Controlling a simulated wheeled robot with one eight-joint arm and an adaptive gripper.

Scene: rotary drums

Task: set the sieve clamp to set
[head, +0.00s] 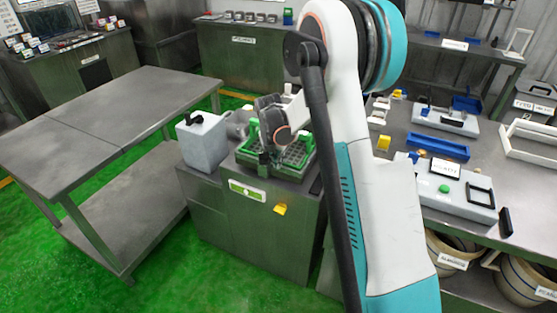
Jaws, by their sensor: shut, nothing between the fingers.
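My gripper (268,160) is small and partly hidden in the head view, low over the green rack (245,157) on the grey cabinet. It is shut and empty. I cannot tell whether it touches the rack. I cannot make out for sure which part is the sieve clamp. A white device with a green button (444,188) and a black frame (480,195) stands on the right-hand bench, but its label is too small to read. My arm hides part of the middle of the scene.
A white jug (203,140) stands left of the rack. The cabinet (222,213) has a yellow tag (280,209) on its front. A bare steel table (90,115) is at the left. The right bench holds blue trays (437,146) and a second white device (445,121).

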